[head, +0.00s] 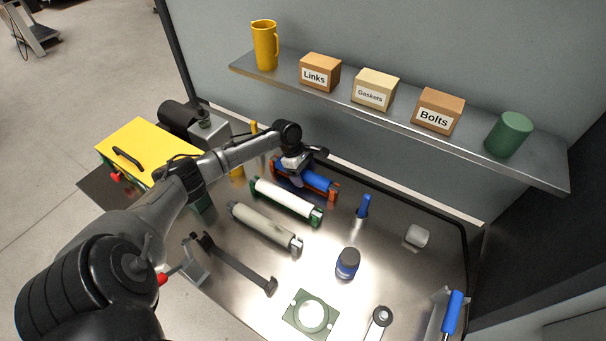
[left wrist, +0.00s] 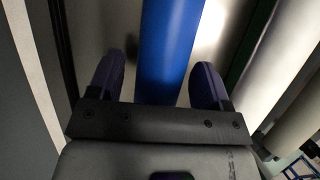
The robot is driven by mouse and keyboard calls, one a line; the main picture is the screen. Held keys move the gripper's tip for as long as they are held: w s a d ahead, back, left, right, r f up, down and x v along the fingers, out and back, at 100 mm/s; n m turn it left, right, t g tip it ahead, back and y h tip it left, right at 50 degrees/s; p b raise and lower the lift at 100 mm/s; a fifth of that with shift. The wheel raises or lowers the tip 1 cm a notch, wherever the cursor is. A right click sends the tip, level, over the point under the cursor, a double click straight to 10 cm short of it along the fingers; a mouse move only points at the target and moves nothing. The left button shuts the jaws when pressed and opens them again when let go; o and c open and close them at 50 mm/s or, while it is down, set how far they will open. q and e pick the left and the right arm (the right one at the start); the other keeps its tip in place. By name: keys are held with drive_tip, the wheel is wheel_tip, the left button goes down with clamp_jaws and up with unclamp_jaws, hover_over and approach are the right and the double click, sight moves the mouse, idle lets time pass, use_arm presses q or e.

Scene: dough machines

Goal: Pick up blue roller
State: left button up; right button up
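The blue roller (head: 318,180) lies in an orange-ended holder at the back of the metal table, in front of the wall. My left gripper (head: 296,162) is over its left part in the head view and hides some of it. In the left wrist view the blue roller (left wrist: 169,45) runs between the two dark fingers of my left gripper (left wrist: 160,85). The fingers are apart, with a gap visible at least on the left side of the roller. Whether a finger touches it I cannot tell. My right gripper is not in view.
A white roller (head: 286,199) in a green holder lies just in front, then a grey roller (head: 264,228). A shelf (head: 400,115) with labelled boxes overhangs the table's back. A yellow-topped machine (head: 140,145) stands left. A blue jar (head: 347,264) stands on the table.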

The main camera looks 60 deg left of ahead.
use_arm(q)
drive_tip(key=c, duration=1.1)
drive_tip(key=shift+c, duration=0.2)
drive_tip(key=shift+r, duration=0.1)
drive_tip(key=shift+r, duration=0.45)
drive_tip(key=r, duration=0.2)
drive_tip(key=r+p, duration=0.1)
drive_tip(key=r, duration=0.3)
drive_tip(key=shift+s+d+p, duration=0.1)
drive_tip(key=shift+s+p, duration=0.15)
drive_tip(key=shift+p, duration=0.1)
drive_tip(key=s+d+p, duration=0.2)
drive_tip(key=s+d, duration=0.2)
drive_tip(key=s, duration=0.3)
drive_tip(key=s+d+p, duration=0.2)
drive_tip(key=s+d, duration=0.2)
drive_tip(key=s, duration=0.4)
drive_tip(key=shift+s, duration=0.15)
drive_tip(key=shift+d, duration=0.15)
